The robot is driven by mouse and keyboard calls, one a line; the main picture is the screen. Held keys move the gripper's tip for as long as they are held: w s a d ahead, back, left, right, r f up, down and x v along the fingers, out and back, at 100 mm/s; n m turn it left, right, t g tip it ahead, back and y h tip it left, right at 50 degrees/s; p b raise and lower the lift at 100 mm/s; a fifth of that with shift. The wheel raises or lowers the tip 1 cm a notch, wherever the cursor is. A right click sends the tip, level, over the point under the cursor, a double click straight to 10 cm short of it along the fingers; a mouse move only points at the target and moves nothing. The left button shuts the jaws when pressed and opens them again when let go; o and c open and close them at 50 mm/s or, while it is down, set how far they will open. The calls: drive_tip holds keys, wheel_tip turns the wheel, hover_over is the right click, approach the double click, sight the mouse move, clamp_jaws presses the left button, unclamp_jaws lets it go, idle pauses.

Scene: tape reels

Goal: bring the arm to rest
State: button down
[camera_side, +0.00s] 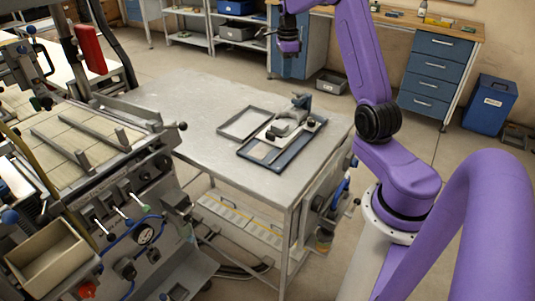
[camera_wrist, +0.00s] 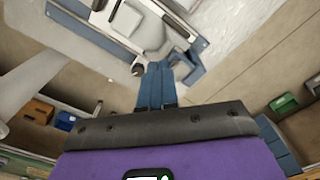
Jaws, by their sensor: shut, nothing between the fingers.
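My purple arm rises at the right of the side view, and its dark wrist end hangs near the top centre, in front of the blue cabinet. My gripper (camera_wrist: 158,70) shows in the wrist view as two blue fingers side by side, shut and empty. They appear apart from everything. The grey metal table (camera_side: 185,105) stands below and in front of the wrist end. On it are an empty dark frame (camera_side: 243,122) and a blue-edged tray (camera_side: 282,150) bearing a small grey and blue fixture (camera_side: 292,120). No tape reel can be made out.
A machine with a slatted bed (camera_side: 75,145) fills the left side. A blue drawer unit (camera_side: 436,75) and a blue bin (camera_side: 490,103) stand at the back right. A shelf rack (camera_side: 195,40) is behind. The table's left part is bare.

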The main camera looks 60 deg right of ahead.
drive_tip(key=s+a+r+n, duration=0.25)
drive_tip(key=a+n, duration=0.65)
drive_tip(key=a, duration=0.5)
drive_tip(key=s+a+r+n, duration=0.1)
drive_tip(key=s+a+n, duration=0.2)
drive_tip(key=a+n, duration=0.9)
drive_tip(key=s+a+n, duration=0.8)
drive_tip(key=s+a, duration=0.3)
drive_tip(key=s, duration=0.2)
drive_tip(key=s+f+n, duration=0.2)
drive_tip(key=s+n, duration=0.8)
drive_tip(key=s, duration=0.2)
drive_tip(key=shift+s, duration=0.4)
drive_tip(key=shift+a, duration=0.1)
